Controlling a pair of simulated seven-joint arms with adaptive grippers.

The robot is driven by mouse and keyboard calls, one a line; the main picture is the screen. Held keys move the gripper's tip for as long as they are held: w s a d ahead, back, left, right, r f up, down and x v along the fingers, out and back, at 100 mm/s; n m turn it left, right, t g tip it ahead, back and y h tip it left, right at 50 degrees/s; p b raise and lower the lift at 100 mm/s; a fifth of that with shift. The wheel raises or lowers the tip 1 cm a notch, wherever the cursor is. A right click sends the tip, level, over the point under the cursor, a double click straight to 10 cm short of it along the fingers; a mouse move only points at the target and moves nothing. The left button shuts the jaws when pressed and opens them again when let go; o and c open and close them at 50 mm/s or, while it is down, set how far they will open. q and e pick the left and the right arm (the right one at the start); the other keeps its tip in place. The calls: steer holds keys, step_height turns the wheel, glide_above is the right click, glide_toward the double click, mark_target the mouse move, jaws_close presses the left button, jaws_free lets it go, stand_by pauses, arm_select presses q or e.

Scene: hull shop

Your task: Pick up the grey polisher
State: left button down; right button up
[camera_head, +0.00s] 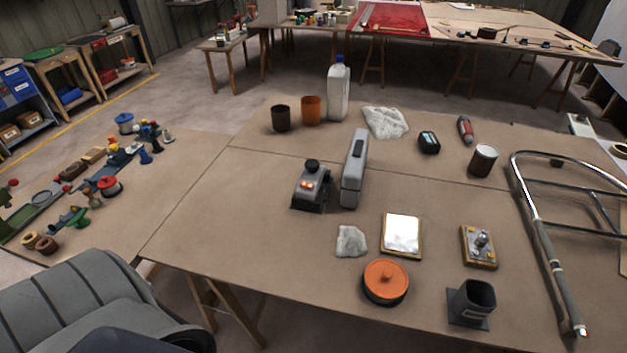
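A grey tool with a black round knob on top and small orange lights (312,186) sits on the brown table, left of the middle; it looks like the grey polisher. Right beside it stands a taller, long light-grey body with a dark inset panel (354,168). I cannot tell whether the two touch or belong together. Neither of my grippers is in view, and nothing is seen holding the tool.
The tabletop (225,215) is clear left of the tool. In front lie a crumpled cloth (351,241), a white-topped plate (402,235) and an orange-lidded tin (386,281). A tubular rail (540,220) lies right.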

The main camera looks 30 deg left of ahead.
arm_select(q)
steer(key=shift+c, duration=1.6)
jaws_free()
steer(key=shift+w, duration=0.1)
